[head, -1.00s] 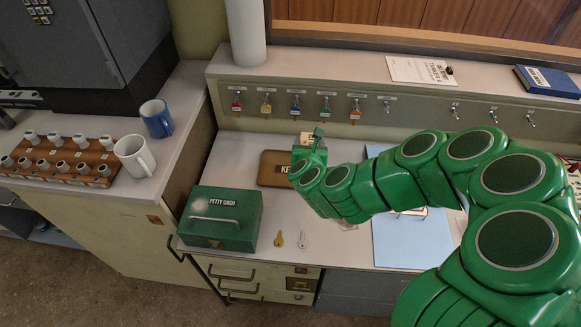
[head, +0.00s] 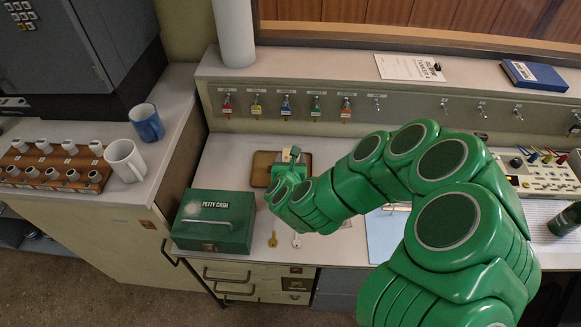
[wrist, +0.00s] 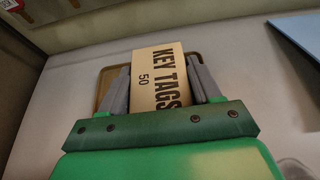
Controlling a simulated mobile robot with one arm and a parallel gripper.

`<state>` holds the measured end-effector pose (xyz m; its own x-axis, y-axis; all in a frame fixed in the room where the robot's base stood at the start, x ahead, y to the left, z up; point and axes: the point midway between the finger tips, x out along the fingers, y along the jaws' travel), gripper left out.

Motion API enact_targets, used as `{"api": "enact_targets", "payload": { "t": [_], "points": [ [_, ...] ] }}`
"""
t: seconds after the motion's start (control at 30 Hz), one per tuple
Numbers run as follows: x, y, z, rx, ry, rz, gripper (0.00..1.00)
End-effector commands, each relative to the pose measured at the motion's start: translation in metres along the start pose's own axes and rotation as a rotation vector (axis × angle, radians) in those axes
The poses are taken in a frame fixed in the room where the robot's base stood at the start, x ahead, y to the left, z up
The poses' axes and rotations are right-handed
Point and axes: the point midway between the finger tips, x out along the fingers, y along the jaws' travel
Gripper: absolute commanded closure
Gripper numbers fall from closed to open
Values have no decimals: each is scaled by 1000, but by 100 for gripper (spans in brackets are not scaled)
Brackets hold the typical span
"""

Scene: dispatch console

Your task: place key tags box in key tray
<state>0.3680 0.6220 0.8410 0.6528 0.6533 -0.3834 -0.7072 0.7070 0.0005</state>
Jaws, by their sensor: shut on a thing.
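The tan key tags box (wrist: 158,76), printed "KEY TAGS 50", is between the grey fingers of my gripper (wrist: 161,82) in the wrist view. My gripper is shut on it from both sides. The brown key tray (wrist: 103,88) shows behind and to the left of the box.
A green petty cash box (head: 215,222) stands left of the tray. Two keys (head: 272,240) lie in front. A row of hooks with coloured key tags (head: 286,107) runs along the panel behind.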

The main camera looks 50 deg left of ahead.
Motion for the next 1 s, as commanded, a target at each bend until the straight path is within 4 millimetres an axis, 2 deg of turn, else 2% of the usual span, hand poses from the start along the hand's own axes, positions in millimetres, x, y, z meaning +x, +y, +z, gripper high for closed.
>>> {"api": "enact_targets", "payload": {
  "t": [0.4,1.0],
  "points": [
    [12,0,-30,-3,0,1,69],
    [15,0,-37,1,1,0,69]
  ]
}}
